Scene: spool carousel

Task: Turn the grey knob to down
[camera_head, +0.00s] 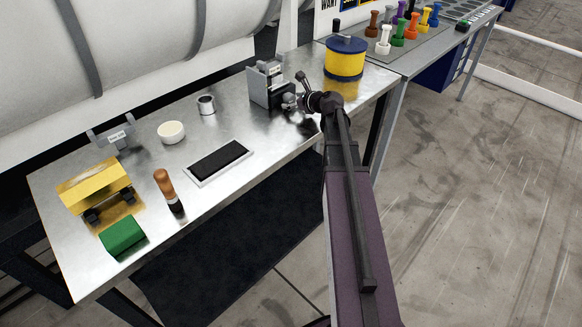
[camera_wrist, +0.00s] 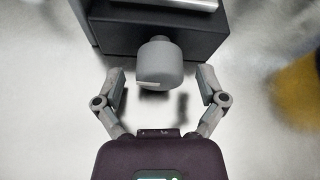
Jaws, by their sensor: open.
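The grey knob (camera_wrist: 160,64) sticks out from the dark front of a grey device in the wrist view. A pale mark shows near its lower left edge. My gripper (camera_wrist: 161,85) is open, with one finger to the left of the knob and one to the right. Gaps show on both sides, so the fingers look apart from it. In the head view the device (camera_head: 268,84) stands toward the back of the metal table. My gripper (camera_head: 296,100) is at its right front side there, and my arm comes in from below. The knob is small and partly hidden in that view.
A yellow and blue canister (camera_head: 345,60) stands to the right of the device. A black pad in a tray (camera_head: 219,163), a metal cup (camera_head: 207,105) and a white bowl (camera_head: 171,132) lie to the left. A brush (camera_head: 168,188) and green block (camera_head: 122,235) are nearer the front.

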